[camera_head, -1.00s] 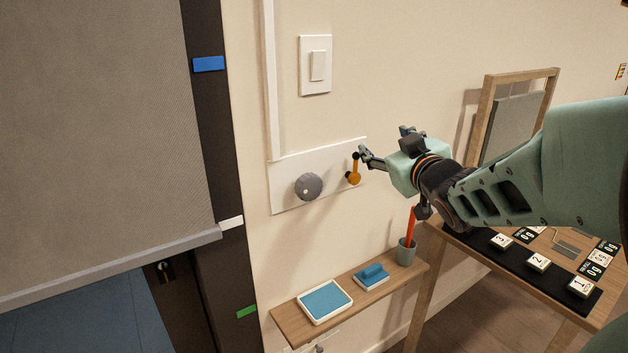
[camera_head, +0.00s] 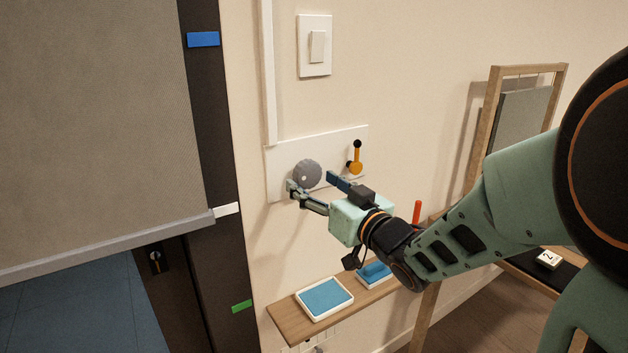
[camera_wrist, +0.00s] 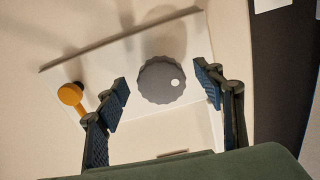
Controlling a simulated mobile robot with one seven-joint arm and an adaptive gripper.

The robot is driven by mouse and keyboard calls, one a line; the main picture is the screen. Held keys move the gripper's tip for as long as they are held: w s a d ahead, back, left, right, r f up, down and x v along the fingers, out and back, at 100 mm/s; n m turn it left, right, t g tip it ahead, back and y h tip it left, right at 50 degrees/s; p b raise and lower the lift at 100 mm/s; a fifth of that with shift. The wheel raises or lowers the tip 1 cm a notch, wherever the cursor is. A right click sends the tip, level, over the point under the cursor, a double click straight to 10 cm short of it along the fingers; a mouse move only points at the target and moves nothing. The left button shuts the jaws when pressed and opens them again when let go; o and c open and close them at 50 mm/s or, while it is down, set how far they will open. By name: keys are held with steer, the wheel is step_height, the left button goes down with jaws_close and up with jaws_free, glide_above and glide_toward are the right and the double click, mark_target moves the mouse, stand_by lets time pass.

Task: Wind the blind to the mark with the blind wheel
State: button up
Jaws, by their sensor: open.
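The blind wheel (camera_head: 307,173) is a grey scalloped knob with a white dot on a white wall plate (camera_head: 335,146). In the wrist view the wheel (camera_wrist: 161,82) lies between my open fingers, with gaps on both sides. My gripper (camera_head: 314,184) is open at the wheel in the head view, and no contact shows. The grey blind (camera_head: 100,110) hangs at the left. Its bottom bar (camera_head: 110,246) ends level with a white mark (camera_head: 226,209) on the dark frame. A blue mark (camera_head: 203,39) is higher and a green mark (camera_head: 242,306) lower.
An orange lever (camera_head: 355,160) with a black knob sits right of the wheel. A light switch (camera_head: 315,45) is above. A wooden shelf (camera_head: 287,322) below holds a blue-topped tray (camera_head: 325,298). A framed panel (camera_head: 525,110) stands at the right.

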mark_target(311, 180)
steer(key=shift+x, duration=1.5)
steer(key=shift+c, duration=0.3)
steer(key=c, duration=1.1)
steer(key=shift+m, duration=0.3)
steer(key=shift+c, duration=0.2)
